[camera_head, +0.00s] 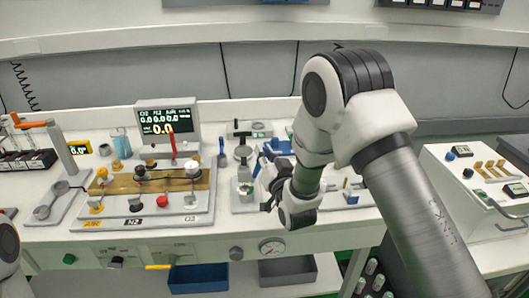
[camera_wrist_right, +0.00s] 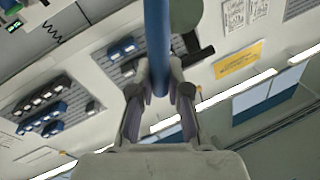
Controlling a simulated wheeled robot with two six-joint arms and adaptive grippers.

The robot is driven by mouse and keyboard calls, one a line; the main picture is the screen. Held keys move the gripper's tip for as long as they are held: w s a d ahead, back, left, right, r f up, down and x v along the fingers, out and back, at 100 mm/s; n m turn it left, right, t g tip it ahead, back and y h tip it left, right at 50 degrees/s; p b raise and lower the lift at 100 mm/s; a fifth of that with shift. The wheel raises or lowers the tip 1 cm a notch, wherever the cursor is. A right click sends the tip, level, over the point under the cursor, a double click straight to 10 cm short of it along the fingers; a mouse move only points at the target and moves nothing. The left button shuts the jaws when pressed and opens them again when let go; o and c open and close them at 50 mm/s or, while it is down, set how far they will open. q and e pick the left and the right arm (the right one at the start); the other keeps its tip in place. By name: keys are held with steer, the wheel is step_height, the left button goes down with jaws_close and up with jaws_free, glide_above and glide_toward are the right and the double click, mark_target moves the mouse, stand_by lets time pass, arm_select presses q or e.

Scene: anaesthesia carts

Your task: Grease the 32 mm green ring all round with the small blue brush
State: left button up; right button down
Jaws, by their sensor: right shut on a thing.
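My right gripper (camera_head: 270,190) is over the bench, right of the small clear-and-grey fixture (camera_head: 245,172). In the right wrist view its fingers (camera_wrist_right: 160,88) are shut on a blue rod (camera_wrist_right: 157,40), which looks like the blue brush's handle. The brush's tip cannot be made out. A small green patch (camera_head: 245,189) shows low on the fixture; I cannot tell whether it is the 32 mm green ring. A dark green round shape (camera_wrist_right: 186,14) shows beside the rod in the wrist view. My left gripper is out of view.
A panel with knobs and a brass-coloured plate (camera_head: 125,186) stands left, below a monitor (camera_head: 168,121). A blue-handled tool (camera_head: 222,155) stands between it and the fixture. A gauge (camera_head: 272,247) is on the bench front. A second cart (camera_head: 455,190) stands right.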

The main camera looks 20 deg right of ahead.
steer(key=shift+f+b, duration=0.65)
steer(key=shift+b, duration=0.05)
stand_by(1.9)
steer(key=shift+r+p, duration=2.15)
steer(key=shift+r, duration=1.4)
